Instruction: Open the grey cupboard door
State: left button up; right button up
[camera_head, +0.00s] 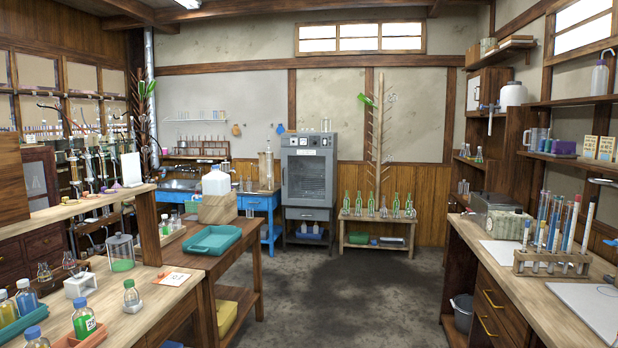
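A grey cupboard (290,150) stands against the back wall, a little left of the wooden drying rack. Its grey door (308,180) faces me and looks shut, with a dark window panel in it. A small handle seems to show near the door's edge, but it is too small to tell clearly. Below the door are a drawer front (307,213) and an open lower shelf with small bottles. Neither of my grippers is in view.
Clear dark floor (360,285) runs up to the cupboard. A wooden side table with a green tray (212,241) stands left of it, and a blue table (258,203) adjoins the cupboard's left. A low bottle bench (377,222) is right. Workbenches flank both sides.

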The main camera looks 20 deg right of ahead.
aim_at(328, 202)
jog(key=i+l+z, duration=0.25)
jog(key=i, duration=0.15)
jog(key=i+z, duration=0.55)
jog(key=i, duration=1.6)
jog(key=i+u, duration=0.1)
jog(key=i, duration=0.8)
jog(key=i+l+u, duration=0.15)
jog(key=i, duration=0.75)
jog(key=i+u, duration=0.1)
jog(key=i, duration=1.75)
jog(key=i+u, duration=0.15)
jog(key=i, duration=0.7)
jog(key=i+l+u, duration=0.15)
jog(key=i, duration=0.7)
